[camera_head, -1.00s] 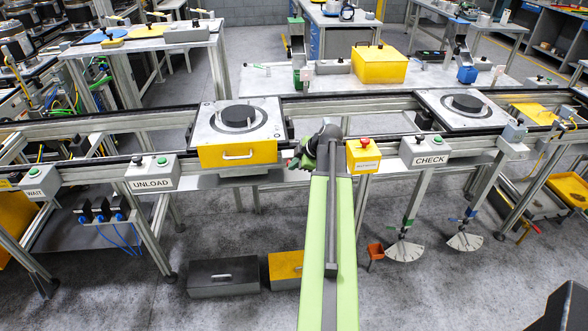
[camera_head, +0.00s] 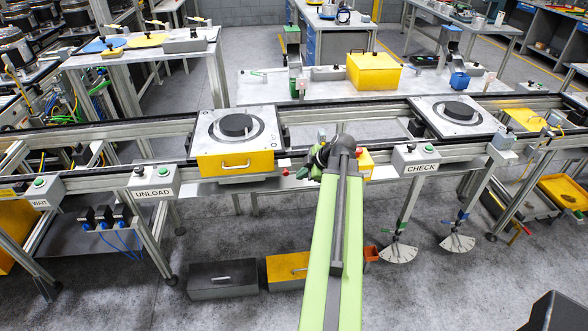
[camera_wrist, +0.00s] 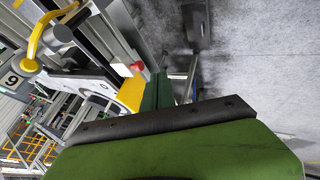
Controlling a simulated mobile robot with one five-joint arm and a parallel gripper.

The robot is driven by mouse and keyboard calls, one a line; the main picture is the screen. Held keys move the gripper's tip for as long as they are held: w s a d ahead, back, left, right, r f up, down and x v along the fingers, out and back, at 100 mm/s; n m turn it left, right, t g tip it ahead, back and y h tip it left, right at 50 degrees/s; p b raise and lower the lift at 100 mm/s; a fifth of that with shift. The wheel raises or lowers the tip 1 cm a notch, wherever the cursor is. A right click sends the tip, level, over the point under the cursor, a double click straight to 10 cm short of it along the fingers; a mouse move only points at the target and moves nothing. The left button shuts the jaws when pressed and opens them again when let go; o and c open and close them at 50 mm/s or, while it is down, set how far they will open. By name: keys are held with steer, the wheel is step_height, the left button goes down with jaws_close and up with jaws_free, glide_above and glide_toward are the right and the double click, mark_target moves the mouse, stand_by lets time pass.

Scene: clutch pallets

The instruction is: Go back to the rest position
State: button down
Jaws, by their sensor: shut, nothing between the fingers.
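My gripper (camera_head: 316,163) is shut and empty in the head view. It is at the front edge of the conveyor, right of the pallet with the yellow front (camera_head: 237,163), and apart from it. My green arm reaches forward to it and partly hides a yellow button box (camera_head: 365,162). In the wrist view, green parts of my gripper (camera_wrist: 158,95) fill the lower middle, and the fingertips are hard to make out. A red button (camera_wrist: 137,66) and yellow surface show close behind them.
The UNLOAD box (camera_head: 153,181) and CHECK box (camera_head: 415,159) stand along the conveyor rail (camera_head: 100,171). A second pallet (camera_head: 425,104) sits at the right. A grey case (camera_head: 222,279) and yellow case (camera_head: 285,269) lie on the floor. Open floor lies in front.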

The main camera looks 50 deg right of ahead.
steer(key=w+a+n+g+y, duration=0.15)
steer(key=w+a, duration=0.35)
steer(key=a, duration=0.7)
steer(key=w+a+n+g+y, duration=0.1)
steer(key=w+a+n, duration=0.3)
steer(key=a, duration=0.8)
steer(key=w+a+n+g+y, duration=0.1)
steer(key=w+a, duration=0.5)
steer(key=a, duration=0.5)
steer(key=s+a+f+m+g, duration=0.2)
steer(key=a, duration=0.9)
steer(key=s+m+h, duration=0.1)
steer(key=m, duration=0.3)
steer(key=s+m+g+h, duration=0.1)
steer(key=s+m, duration=0.1)
steer(key=m, duration=0.3)
steer(key=s+f+m+g+h, duration=0.1)
steer(key=s+m+h, duration=0.1)
steer(key=m, duration=0.3)
steer(key=shift+s+a+f, duration=0.1)
steer(key=shift+s+a, duration=0.05)
